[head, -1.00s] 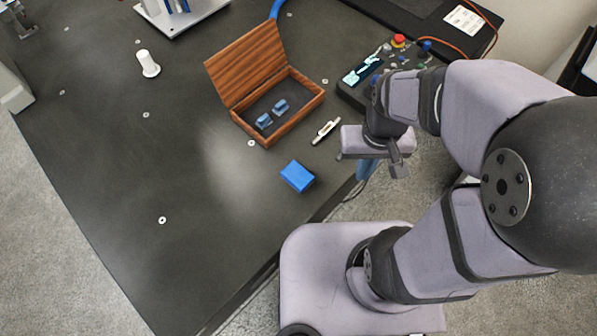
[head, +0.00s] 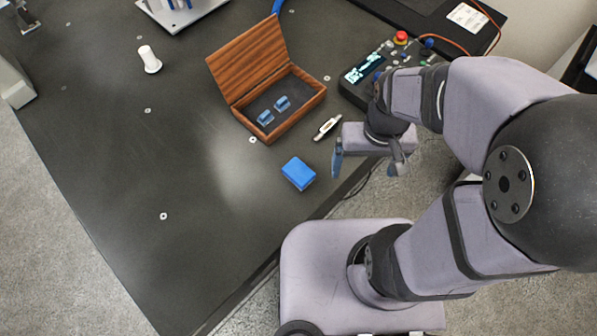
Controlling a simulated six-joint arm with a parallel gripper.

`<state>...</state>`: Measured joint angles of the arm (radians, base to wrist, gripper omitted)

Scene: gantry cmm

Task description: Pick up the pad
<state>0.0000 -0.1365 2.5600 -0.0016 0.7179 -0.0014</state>
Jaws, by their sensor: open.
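The pad is most likely the blue block (head: 298,173), which lies flat on the dark table near its front edge. My gripper (head: 367,164) is to the right of the block, above the table's front edge, and apart from it. Its fingers are spread wide with nothing visible between them. The left finger is nearer the block.
An open wooden box (head: 283,119) with two small blue pieces inside stands behind the block. A small white-and-dark tool (head: 327,127) lies between the box and my gripper. A control panel (head: 385,68) is at the back right. The table (head: 190,180) is mostly clear at left.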

